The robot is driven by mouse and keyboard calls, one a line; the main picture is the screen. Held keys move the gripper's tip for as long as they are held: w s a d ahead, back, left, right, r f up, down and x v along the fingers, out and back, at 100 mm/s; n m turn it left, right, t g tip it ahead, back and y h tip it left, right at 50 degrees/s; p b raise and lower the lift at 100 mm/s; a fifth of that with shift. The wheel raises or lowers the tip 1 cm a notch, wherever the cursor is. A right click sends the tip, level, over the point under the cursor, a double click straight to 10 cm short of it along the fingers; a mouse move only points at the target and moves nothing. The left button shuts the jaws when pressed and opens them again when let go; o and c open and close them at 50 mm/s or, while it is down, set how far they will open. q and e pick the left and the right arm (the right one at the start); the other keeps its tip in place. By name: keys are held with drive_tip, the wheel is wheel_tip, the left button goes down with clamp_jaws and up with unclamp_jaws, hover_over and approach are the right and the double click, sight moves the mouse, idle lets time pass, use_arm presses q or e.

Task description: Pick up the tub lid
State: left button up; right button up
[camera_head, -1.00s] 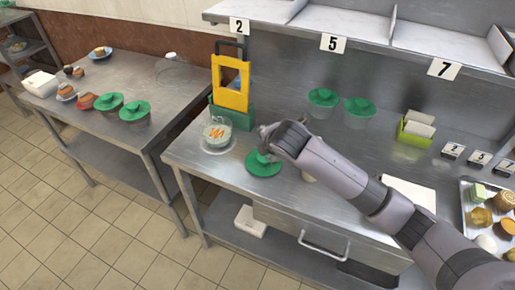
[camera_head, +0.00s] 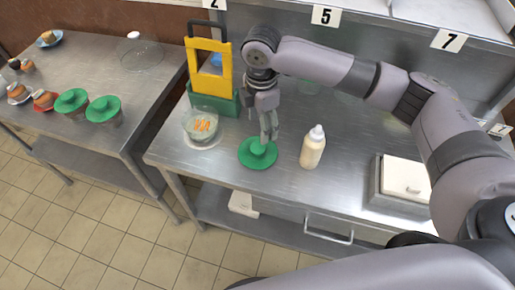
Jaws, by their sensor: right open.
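The green tub lid (camera_head: 258,153) lies flat on the steel counter near its front edge, with a raised knob in its middle. My right gripper (camera_head: 268,136) points down just above the lid, at the back right of its knob. It is open and empty; I cannot tell whether a fingertip touches the lid. A clear tub (camera_head: 201,127) with orange strips on its pale content stands uncovered on a plate to the left of the lid. My left gripper is not in view.
A cream bottle (camera_head: 312,148) stands close to the right of the lid. A green and yellow caddy (camera_head: 210,75) stands behind the tub. Two green-lidded tubs (camera_head: 103,109) are on the left table. The counter's front edge is close to the lid.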

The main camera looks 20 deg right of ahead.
hover_over(258, 148)
drive_tip(key=f, duration=0.5)
drive_tip(key=shift+s+d+p, duration=0.2)
drive_tip(key=shift+p, duration=0.1)
drive_tip(key=shift+f, duration=0.45)
drive_tip(key=f, duration=0.1)
drive_tip(key=f+p, duration=0.1)
drive_tip(key=f, duration=0.2)
drive_tip(key=shift+w+a+f, duration=0.2)
drive_tip(key=shift+w, duration=0.1)
drive_tip(key=shift+f, duration=0.4)
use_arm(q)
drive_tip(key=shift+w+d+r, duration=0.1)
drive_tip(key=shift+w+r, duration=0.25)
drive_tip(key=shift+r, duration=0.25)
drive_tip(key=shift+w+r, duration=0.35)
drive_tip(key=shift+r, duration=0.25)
use_arm(e)
drive_tip(key=shift+c, duration=0.6)
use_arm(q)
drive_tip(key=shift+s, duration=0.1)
use_arm(e)
drive_tip(key=c, duration=0.8)
